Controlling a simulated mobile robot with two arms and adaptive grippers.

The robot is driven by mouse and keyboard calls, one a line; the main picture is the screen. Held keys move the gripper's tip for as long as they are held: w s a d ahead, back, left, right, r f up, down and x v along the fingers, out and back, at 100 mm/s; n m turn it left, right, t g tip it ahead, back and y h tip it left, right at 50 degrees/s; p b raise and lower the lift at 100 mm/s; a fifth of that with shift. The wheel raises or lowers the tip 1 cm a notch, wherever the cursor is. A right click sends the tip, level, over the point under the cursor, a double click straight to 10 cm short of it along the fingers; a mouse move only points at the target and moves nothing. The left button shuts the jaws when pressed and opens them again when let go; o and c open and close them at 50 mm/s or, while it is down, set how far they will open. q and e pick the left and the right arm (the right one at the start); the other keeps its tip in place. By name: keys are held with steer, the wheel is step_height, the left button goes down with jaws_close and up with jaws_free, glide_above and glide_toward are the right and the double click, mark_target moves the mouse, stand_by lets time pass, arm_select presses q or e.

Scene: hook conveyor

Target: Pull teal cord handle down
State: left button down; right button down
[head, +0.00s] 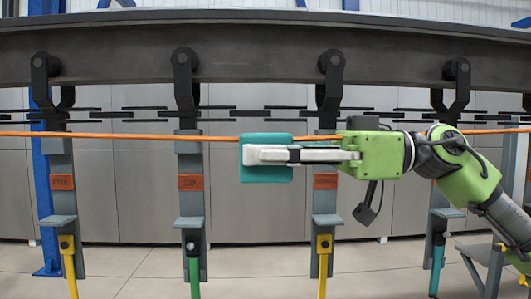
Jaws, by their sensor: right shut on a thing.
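The teal cord handle (265,175) is a block on a long orange cord (120,136) that runs across the whole head view. My right gripper (254,155) comes in from the right and is shut on the handle, its pale fingers lying across the handle's front. The cord runs nearly level, dipping slightly towards the handle from the left. The gripper covers the handle's middle. My left gripper is not in view.
A dark overhead rail (260,55) carries several black hooks. Grey hangers (190,160) with orange plates hang from them behind the cord, with yellow, green and teal pieces below. A blue post (47,200) stands at left. Grey panels close the back.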

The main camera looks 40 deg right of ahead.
steer(key=shift+f, duration=0.65)
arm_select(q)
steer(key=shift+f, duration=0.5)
arm_select(e)
steer(key=c, duration=1.8)
jaws_free()
steer(key=shift+o, duration=0.2)
steer(key=shift+r, duration=0.15)
